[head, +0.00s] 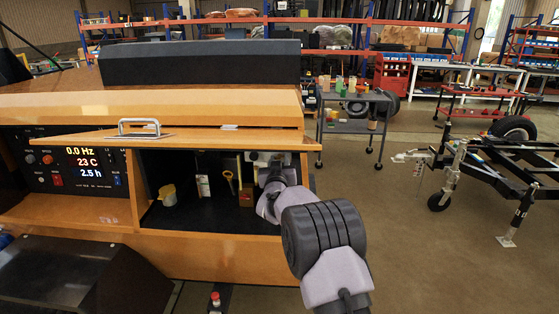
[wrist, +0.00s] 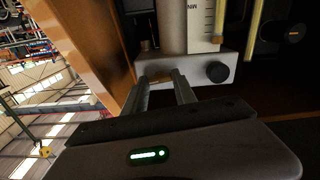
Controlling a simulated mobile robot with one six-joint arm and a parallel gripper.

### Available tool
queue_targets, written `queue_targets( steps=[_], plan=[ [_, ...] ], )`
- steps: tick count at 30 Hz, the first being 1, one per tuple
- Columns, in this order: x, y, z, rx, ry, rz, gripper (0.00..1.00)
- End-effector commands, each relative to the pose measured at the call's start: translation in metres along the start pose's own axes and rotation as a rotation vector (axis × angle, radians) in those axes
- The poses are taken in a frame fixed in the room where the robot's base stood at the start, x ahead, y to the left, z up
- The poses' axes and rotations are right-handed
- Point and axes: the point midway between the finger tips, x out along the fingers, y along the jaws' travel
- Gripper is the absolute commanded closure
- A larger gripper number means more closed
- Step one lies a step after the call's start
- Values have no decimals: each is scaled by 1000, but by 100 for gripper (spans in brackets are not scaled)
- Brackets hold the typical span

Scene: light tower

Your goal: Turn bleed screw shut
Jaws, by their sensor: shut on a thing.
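In the wrist view a grey metal block (wrist: 205,66) carries a clear cylinder with a printed scale (wrist: 203,22) above it. A small brass bleed screw (wrist: 160,77) shows at the block's lower face, between my two fingertips. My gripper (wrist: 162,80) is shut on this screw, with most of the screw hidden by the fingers. A black knob (wrist: 217,72) sits on the block just right of the fingers, apart from them. In the head view my arm reaches into the open compartment and hides the fingertips; part of the pale block (head: 262,156) shows above my wrist.
The wooden compartment wall (wrist: 105,45) is close on the left of the fingers. In the compartment stand a yellow-lidded cup (head: 168,195), a white tag (head: 203,186) and a yellow wrench-like piece (head: 229,180). A wooden lid with a handle (head: 147,127) overhangs it. A control panel (head: 85,166) is at left.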

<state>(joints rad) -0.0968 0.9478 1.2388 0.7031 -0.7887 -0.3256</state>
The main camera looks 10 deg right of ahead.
Motion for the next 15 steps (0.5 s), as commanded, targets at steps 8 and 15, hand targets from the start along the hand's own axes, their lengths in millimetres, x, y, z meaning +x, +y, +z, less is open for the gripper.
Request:
queue_targets(
  steps=[8, 15],
  plan=[
    [0, 0, -2, -241, -1, -1, 100],
    [0, 0, -3, -470, 0, -1, 100]
  ],
)
